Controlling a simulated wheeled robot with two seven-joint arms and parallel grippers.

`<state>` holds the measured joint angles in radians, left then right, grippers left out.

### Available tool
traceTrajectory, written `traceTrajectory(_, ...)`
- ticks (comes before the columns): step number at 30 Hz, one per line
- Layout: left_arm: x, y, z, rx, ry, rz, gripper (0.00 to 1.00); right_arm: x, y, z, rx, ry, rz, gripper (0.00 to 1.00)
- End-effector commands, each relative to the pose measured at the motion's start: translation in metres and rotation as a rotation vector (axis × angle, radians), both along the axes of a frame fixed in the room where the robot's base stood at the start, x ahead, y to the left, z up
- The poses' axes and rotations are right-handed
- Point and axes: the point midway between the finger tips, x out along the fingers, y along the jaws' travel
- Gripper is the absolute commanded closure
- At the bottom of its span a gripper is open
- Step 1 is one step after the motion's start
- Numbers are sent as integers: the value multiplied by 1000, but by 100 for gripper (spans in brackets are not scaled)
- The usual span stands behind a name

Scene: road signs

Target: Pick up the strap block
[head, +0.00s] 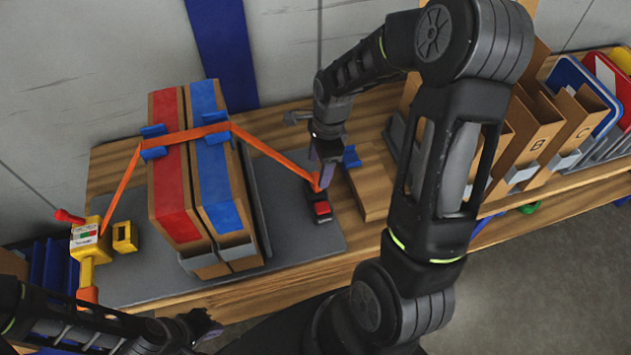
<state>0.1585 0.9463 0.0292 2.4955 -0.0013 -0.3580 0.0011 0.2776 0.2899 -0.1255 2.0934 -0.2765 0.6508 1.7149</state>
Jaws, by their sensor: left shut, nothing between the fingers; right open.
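An orange strap (270,152) runs over two upright cardboard boxes, one with a red band (170,150) and one with a blue band (213,165). Its right end goes down to a small black block with a red top (321,209) on the grey mat. A yellow block with an opening (124,237) stands left of the boxes. I cannot tell which block is the strap block. My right gripper (326,178) is open, just above and behind the black-and-red block, by the strap's end; contact is unclear. My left gripper (200,324) is shut and empty at the bottom, before the table edge.
A yellow device with a red handle (86,237) stands at the mat's left, with the strap's left end at it. A blue piece (351,157) sits right of my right gripper. Cardboard bins (535,130) and a rack of signs (590,90) fill the right.

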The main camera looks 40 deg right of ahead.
Motion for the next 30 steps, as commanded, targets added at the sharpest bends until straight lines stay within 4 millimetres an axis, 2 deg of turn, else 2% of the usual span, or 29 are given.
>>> traceTrajectory(10, 0, 0, 1, 0, 0, 0, 100, 0, 1, -4, 0, 1, -1, 35)
traceTrajectory(21, 0, 0, 4, 0, 0, 0, 100, 3, 8, -50, 0, 1, -1, 35)
traceTrajectory(30, 0, 0, 4, 0, 0, 0, 100, 3, 8, -51, 0, -1, -1, 35)
